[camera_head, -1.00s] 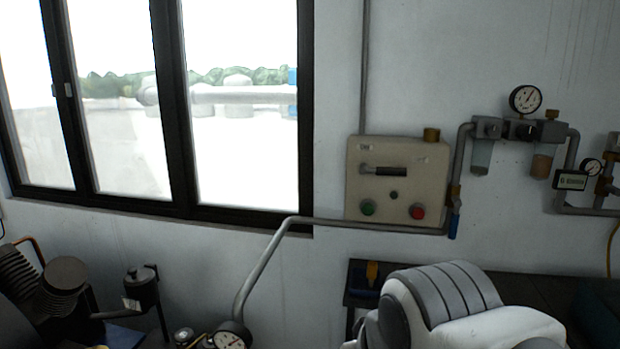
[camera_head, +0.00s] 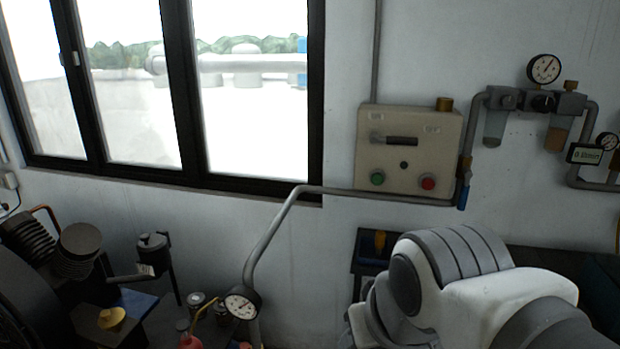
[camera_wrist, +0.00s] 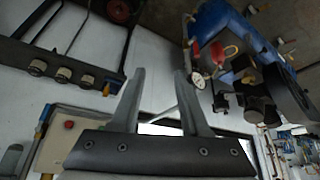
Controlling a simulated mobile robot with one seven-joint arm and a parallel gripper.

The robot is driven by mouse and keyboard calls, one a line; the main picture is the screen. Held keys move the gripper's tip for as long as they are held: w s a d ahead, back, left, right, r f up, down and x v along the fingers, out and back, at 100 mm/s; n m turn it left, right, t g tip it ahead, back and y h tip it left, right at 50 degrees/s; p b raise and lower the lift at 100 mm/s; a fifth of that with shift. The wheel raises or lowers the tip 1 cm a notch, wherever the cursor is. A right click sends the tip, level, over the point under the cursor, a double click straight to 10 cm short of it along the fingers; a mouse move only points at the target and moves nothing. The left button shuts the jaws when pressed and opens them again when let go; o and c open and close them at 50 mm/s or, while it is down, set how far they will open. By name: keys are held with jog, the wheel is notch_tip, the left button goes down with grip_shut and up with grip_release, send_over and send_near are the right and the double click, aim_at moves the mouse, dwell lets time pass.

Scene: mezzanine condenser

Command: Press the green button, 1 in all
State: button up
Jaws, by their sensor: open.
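The green button (camera_head: 377,178) sits at the lower left of a beige control box (camera_head: 446,150) on the wall in the head view. A red button (camera_head: 428,183) is to its right. In the wrist view my gripper (camera_wrist: 163,72) is open, its two dark fingers apart with nothing between them. The control box (camera_wrist: 92,122) shows at the lower left there, partly behind the gripper, with the red button (camera_wrist: 69,125) visible. I cannot make out the green button there. My gripper is outside the head view, where only my white arm shows.
A grey pipe (camera_head: 265,235) runs below the box. A gauge (camera_head: 544,68) and filter bowls are on the wall to the right. A window (camera_head: 315,100) is to the left. Compressor parts (camera_head: 80,245) and a small gauge (camera_head: 241,303) stand at the lower left.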

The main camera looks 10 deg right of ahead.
grip_shut()
dwell(1.4)
